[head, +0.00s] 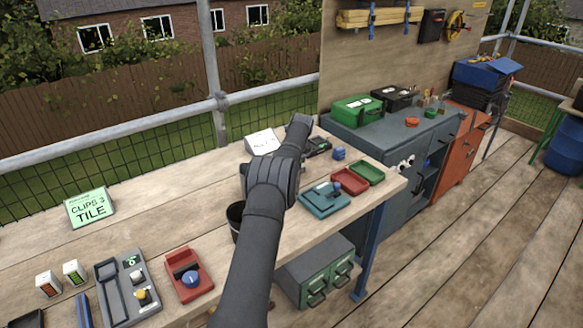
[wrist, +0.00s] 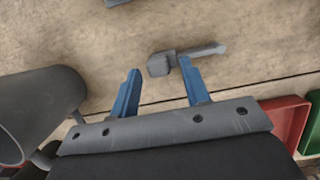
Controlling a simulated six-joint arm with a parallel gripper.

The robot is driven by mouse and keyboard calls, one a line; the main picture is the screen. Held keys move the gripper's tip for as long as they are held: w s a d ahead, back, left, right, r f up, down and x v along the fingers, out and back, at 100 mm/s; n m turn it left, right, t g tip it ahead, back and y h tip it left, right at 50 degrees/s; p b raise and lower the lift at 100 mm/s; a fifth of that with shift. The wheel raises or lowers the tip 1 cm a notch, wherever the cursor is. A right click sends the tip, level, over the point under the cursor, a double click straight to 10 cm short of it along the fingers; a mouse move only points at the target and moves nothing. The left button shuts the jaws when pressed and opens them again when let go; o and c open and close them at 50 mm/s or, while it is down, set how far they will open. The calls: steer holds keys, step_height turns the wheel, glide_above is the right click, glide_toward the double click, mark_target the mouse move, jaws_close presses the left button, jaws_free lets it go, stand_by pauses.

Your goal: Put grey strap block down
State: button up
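In the wrist view, a grey strap block (wrist: 162,64) with a thin grey strap (wrist: 205,51) lies on the pale wooden bench. My gripper (wrist: 158,67) has two blue fingers spread apart. The block sits at the fingertips, close to the right finger, with a clear gap to the left finger. The strap passes just beyond the right fingertip. I cannot tell whether the right finger touches the block. In the head view my arm hides the gripper, and I cannot make out the block.
A red tray (head: 349,181) and a green tray (head: 367,172) stand at the bench's right end, near a teal case (head: 322,199). A dark cup (head: 236,220) stands beside my arm. A red bin (head: 188,275) and a grey tray (head: 126,285) are at front left. The bench's middle left is clear.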

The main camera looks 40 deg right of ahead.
steer(key=v, duration=1.2)
steer(key=shift+r, duration=0.2)
steer(key=shift+f, duration=0.1)
steer(key=x, duration=1.2)
steer(key=shift+f, duration=0.3)
step_height(320, 180, up, 3)
steer(key=shift+r, duration=0.55)
steer(key=shift+f, duration=0.1)
